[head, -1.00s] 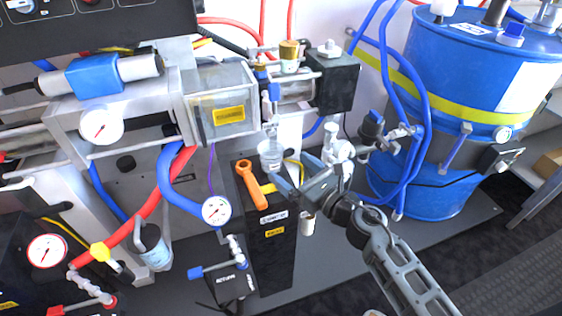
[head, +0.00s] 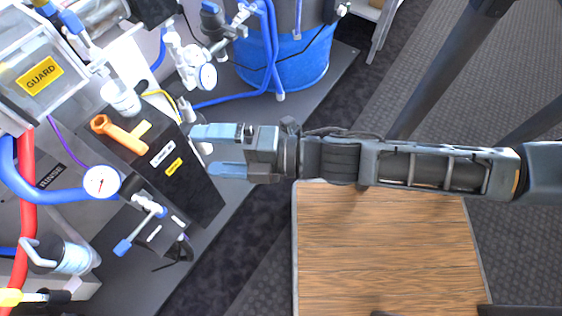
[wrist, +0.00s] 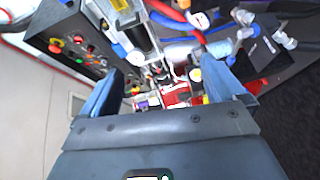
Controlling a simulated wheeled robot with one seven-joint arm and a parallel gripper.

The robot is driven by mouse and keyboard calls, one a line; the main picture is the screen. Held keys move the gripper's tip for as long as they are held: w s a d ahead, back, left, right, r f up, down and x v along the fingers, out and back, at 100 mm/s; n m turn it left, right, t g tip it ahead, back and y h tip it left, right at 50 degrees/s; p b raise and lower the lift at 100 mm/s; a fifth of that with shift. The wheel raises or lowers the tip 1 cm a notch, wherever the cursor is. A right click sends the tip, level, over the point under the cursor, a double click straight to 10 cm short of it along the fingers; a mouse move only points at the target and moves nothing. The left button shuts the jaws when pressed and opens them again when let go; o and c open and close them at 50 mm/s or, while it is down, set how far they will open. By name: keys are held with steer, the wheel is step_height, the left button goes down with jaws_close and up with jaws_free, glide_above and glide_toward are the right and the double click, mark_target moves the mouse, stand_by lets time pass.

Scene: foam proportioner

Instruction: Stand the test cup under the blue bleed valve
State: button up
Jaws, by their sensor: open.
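The clear test cup (head: 122,99) stands upright on top of a black box (head: 172,168), at its back edge, in the head view. A small valve with a blue handle (head: 70,21) shows above and to the left of the cup, at the upper left. A pale spout hangs near the cup's rim; I cannot tell whether it is exactly over the cup. My gripper (head: 203,150) is open and empty, to the right of the black box and clear of the cup. Its two blue fingers also show apart in the wrist view (wrist: 165,66), where I cannot make out the cup.
An orange handle (head: 120,134) lies across the box top in front of the cup. A pressure gauge (head: 101,182) and blue hose are to the left. A white fitting with a gauge (head: 190,62) stands behind. A wooden top (head: 390,245) is below my arm.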

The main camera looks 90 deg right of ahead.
steer(key=s+a+r+m+g, duration=0.1)
steer(key=s+a+r+m, duration=0.1)
steer(key=s+m, duration=0.3)
steer(key=s+a+r+m+g+y, duration=0.1)
steer(key=s+a+r+m, duration=0.2)
steer(key=s+m, duration=0.3)
steer(key=m, duration=0.4)
steer(key=shift+a+r+m, duration=0.25)
steer(key=shift+m, duration=0.05)
step_height(320, 180, up, 6)
steer(key=p, duration=0.5)
steer(key=shift+f+p, duration=0.25)
steer(key=shift+p, duration=0.05)
